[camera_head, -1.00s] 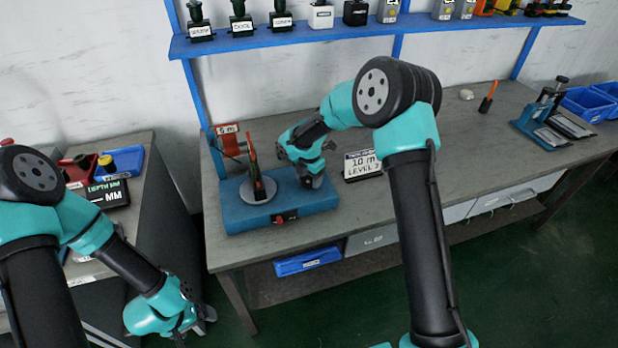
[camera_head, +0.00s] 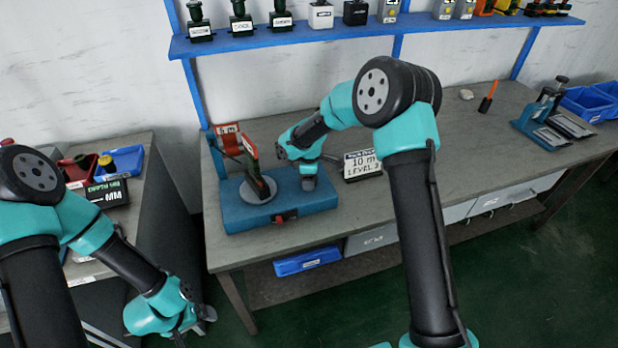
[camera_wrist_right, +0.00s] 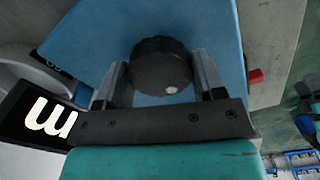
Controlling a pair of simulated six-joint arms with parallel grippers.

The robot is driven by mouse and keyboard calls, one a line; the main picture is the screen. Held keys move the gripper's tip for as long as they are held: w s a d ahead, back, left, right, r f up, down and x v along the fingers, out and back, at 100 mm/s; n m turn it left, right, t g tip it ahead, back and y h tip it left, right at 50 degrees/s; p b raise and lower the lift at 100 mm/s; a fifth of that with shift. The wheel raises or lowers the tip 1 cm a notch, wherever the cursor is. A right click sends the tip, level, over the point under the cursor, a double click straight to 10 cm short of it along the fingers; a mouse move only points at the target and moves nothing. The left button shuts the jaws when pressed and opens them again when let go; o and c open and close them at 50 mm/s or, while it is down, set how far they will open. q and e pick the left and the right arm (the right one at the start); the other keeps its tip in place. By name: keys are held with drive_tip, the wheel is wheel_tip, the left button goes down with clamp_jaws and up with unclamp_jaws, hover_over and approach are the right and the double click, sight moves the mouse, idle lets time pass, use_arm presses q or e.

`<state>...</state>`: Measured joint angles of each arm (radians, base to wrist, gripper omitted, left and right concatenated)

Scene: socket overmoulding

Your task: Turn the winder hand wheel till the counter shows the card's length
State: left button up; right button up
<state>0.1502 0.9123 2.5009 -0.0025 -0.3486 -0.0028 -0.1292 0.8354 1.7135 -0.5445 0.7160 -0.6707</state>
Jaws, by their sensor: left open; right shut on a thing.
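My right gripper (camera_head: 309,180) is shut on this knob, a finger on either side. The red counter (camera_head: 228,129) stands behind the disc; its figure is too small to read surely. My left gripper (camera_head: 198,318) is open and empty, low in front of the left table.
A red switch (camera_head: 285,217) sits on the winder's front. A black panel with a white "m" (camera_wrist_right: 45,120) shows in the wrist view. A black sign (camera_head: 106,193) and trays stand on the left table. The bench right of the card is largely clear.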

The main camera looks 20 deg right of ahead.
drive_tip(key=m, duration=0.6)
drive_tip(key=shift+m, duration=0.3)
drive_tip(key=m, duration=0.6)
drive_tip(key=shift+m, duration=0.3)
drive_tip(key=o, duration=0.9)
drive_tip(key=shift+o, duration=0.2)
wheel_tip(320, 180, up, 18)
drive_tip(key=shift+f, duration=0.25)
drive_tip(key=shift+d+f, duration=0.1)
